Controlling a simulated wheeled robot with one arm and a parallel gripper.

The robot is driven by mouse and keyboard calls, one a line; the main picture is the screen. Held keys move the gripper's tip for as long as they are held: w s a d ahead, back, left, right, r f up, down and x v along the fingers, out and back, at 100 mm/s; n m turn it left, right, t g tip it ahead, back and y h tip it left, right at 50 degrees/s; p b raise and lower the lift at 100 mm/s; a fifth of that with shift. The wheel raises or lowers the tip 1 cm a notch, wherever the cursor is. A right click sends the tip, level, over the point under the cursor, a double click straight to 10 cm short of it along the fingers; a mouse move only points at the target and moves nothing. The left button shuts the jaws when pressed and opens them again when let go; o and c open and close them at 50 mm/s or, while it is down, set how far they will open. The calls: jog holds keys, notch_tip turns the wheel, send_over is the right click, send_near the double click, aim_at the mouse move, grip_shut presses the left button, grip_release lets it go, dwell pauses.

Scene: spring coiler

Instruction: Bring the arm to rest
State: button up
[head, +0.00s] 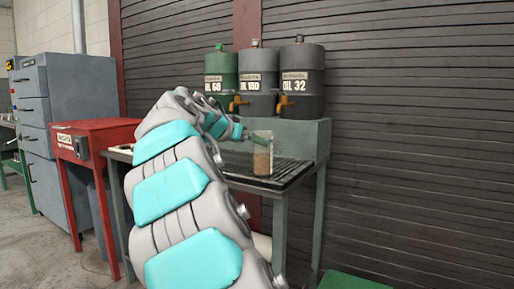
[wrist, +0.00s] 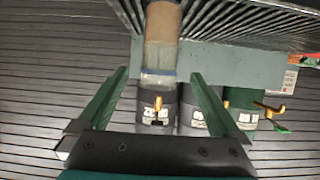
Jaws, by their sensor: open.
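My arm reaches out over the metal table in the head view, with my gripper (head: 244,136) at its far end next to a clear beaker (head: 262,158). The beaker holds brown liquid in its lower part and stands upright on the table's dark grating (head: 285,174). In the wrist view, which is upside down, my gripper (wrist: 159,73) has its two green fingers wide apart. The beaker (wrist: 162,40) shows in the gap just past the fingertips. No finger visibly touches it, and nothing is held.
One green oil drum (head: 221,72) and two grey drums (head: 258,75) (head: 302,78) with orange taps stand on a raised shelf (head: 305,132) behind the beaker. A red cabinet (head: 88,138) and a grey drawer unit (head: 75,85) stand left. A ribbed shutter (head: 420,130) closes the back.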

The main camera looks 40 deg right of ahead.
jog(key=shift+v, duration=1.25)
